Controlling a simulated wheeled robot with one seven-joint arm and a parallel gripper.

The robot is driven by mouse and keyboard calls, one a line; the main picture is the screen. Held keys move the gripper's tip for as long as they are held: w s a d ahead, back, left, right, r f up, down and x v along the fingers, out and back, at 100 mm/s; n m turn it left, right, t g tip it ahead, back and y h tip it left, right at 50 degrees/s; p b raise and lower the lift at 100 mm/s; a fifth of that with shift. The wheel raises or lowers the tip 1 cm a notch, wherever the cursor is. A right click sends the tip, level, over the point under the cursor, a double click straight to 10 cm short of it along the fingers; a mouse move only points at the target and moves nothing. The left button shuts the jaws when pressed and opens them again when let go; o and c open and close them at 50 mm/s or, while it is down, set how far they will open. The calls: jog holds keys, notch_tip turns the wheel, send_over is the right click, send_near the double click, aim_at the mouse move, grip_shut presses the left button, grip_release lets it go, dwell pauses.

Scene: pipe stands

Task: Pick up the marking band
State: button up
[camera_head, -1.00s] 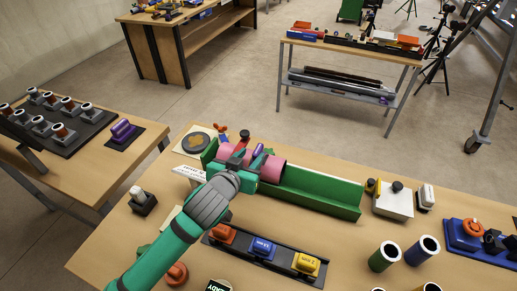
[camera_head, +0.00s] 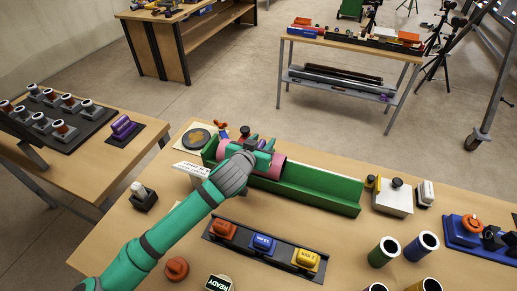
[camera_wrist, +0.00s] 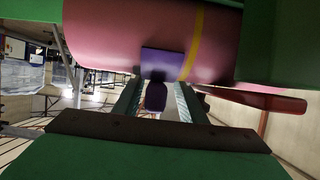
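A pink pipe (camera_wrist: 110,40) lies in a green trough (camera_head: 315,190) on the near table. A purple piece with a short grip tab, which I take for the marking band (camera_wrist: 162,62), sits against the pipe beside a yellow stripe (camera_wrist: 193,45). In the head view it is a small purple patch (camera_head: 268,145), partly hidden by my gripper (camera_head: 257,148). In the wrist view my gripper (camera_wrist: 157,88) is open, with one finger on each side of the tab. Gaps show between the tab and both fingers.
A black tray (camera_head: 225,248) with orange, blue and yellow blocks lies in front of the trough. Dark-mouthed cylinders (camera_head: 384,252) and a white box (camera_head: 392,200) stand to the right. Another purple piece (camera_head: 123,127) rests on a black mat on the left table.

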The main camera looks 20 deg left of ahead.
jog(key=shift+s+a, duration=0.2)
jog(key=shift+a, duration=0.15)
jog(key=shift+c, duration=0.7)
jog(key=c, duration=0.5)
jog(key=shift+d, duration=0.25)
grip_shut()
jog(key=shift+w+d, duration=0.1)
jog(key=shift+d, duration=0.25)
jog(key=shift+a+r, duration=0.1)
